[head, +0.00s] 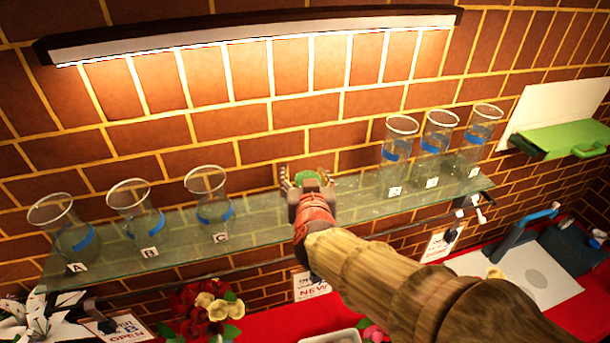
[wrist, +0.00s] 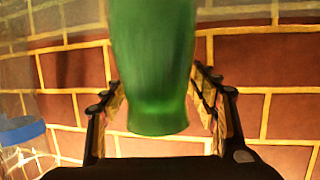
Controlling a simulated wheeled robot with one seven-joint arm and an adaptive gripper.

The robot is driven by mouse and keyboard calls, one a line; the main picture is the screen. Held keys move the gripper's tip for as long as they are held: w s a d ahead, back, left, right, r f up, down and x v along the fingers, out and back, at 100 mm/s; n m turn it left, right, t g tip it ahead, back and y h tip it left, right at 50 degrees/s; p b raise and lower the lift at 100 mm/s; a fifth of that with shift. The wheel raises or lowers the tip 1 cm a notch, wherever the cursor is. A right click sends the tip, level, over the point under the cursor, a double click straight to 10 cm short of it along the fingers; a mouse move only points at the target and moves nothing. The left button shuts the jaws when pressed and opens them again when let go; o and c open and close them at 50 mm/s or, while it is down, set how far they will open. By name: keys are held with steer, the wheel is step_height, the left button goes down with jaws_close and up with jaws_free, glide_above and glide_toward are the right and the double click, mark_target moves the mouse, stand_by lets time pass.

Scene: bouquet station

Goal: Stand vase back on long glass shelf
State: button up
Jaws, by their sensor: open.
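A green vase (head: 308,176) is at the middle of the long glass shelf (head: 362,205), in the gap between the two vase groups. My gripper (head: 307,169) reaches it from the front, mostly hiding it in the head view. In the wrist view the vase (wrist: 155,75) stands between the two fingers of my gripper (wrist: 163,85), and a gap shows on each side. The fingers are spread and do not appear to touch it. The vase's base is hidden, so I cannot tell whether it rests on the glass.
Clear vases marked A (head: 76,238), B (head: 147,224) and C (head: 214,207) stand left on the shelf; three more (head: 437,150) stand right. A lamp bar (head: 250,30) hangs above. Flowers (head: 205,305) and a red counter (head: 262,328) lie below.

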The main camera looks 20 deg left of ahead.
steer(key=shift+r, duration=0.1)
steer(key=shift+s+r, duration=0.15)
steer(key=shift+s, duration=0.05)
steer(key=p+v, duration=0.1)
steer(key=v, duration=1)
steer(key=shift+s+d, duration=0.25)
